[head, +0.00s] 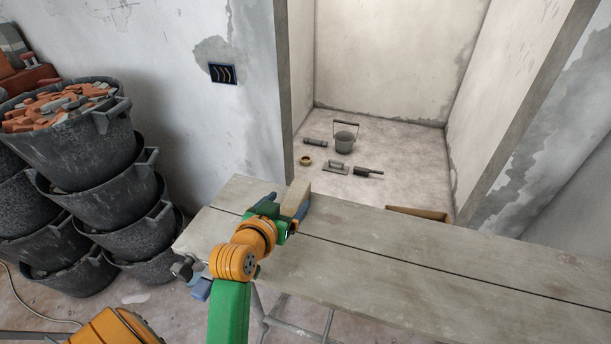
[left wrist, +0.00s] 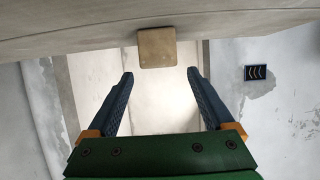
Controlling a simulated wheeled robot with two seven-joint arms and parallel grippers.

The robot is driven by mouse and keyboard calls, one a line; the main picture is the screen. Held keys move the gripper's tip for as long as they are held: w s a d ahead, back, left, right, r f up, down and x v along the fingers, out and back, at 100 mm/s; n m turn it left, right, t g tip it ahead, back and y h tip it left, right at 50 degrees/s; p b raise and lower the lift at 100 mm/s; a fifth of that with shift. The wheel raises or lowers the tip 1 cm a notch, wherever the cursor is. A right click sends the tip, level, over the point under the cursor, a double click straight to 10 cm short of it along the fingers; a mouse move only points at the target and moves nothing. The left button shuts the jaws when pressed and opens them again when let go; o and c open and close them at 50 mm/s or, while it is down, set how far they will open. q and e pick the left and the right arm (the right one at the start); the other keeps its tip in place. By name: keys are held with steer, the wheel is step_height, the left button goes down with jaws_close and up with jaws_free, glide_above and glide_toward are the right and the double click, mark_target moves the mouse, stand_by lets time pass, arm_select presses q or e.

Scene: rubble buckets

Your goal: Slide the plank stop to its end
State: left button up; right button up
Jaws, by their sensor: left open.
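The plank stop, a small pale wooden block (head: 295,197), stands on the grey plank platform (head: 400,250) near its left end. In the left wrist view the block (left wrist: 157,47) shows against the plank (left wrist: 80,35), which fills the top of that view. My left gripper (head: 285,205) is open at the block. In the left wrist view its two blue fingers (left wrist: 161,73) point towards the block, which lies between their lines at about the tips. I cannot tell whether either finger touches it. My right gripper is in neither view.
Stacked black buckets (head: 75,145) with brick rubble stand at the left. A grey bucket (head: 344,141) and several hand tools lie on the floor of the recess behind. The plank top is clear to the right of the block.

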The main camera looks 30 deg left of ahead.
mark_target(295, 194)
arm_select(q)
steer(key=shift+w+a+f, duration=0.1)
steer(key=shift+w, duration=0.45)
steer(key=shift+p+x, duration=0.5)
steer(key=shift+x, duration=2.1)
steer(key=shift+s, duration=0.2)
steer(key=shift+c, duration=0.9)
jaws_close()
